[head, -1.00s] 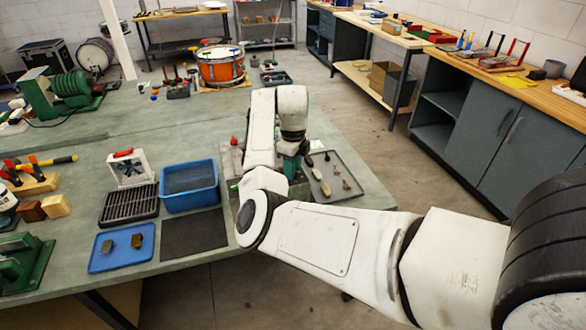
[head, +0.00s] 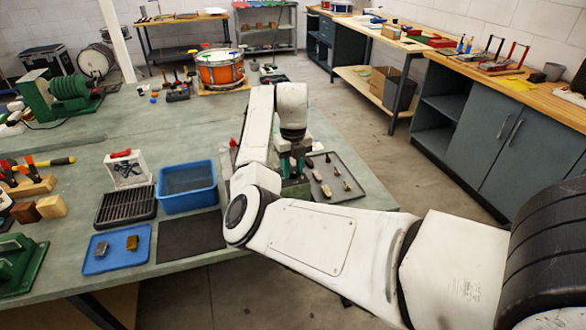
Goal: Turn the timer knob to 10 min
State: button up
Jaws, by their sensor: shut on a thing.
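My gripper (head: 292,166) points down beyond my white forearm, over a small green device (head: 294,184) on the bench. The fingers look dark and small, and they are shut on a part at the top of this device, which I take to be the timer knob. The knob, its dial and its marks are too small and too hidden by my arm to read.
A grey tray (head: 351,193) with several small parts lies right of my gripper. To the left are a blue bin (head: 187,199), a black grate (head: 106,210), a dark mat (head: 168,243) and a blue tray (head: 101,264). An orange drum (head: 220,75) stands behind.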

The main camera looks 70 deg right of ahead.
aim_at(293, 170)
jog(key=shift+r, duration=0.1)
dwell(0.4)
jog(key=o, duration=1)
jog(key=shift+o, duration=0.2)
notch_tip(293, 170, up, 11)
jog(key=b, duration=0.1)
jog(key=shift+b, duration=0.3)
jog(key=shift+f, duration=0.2)
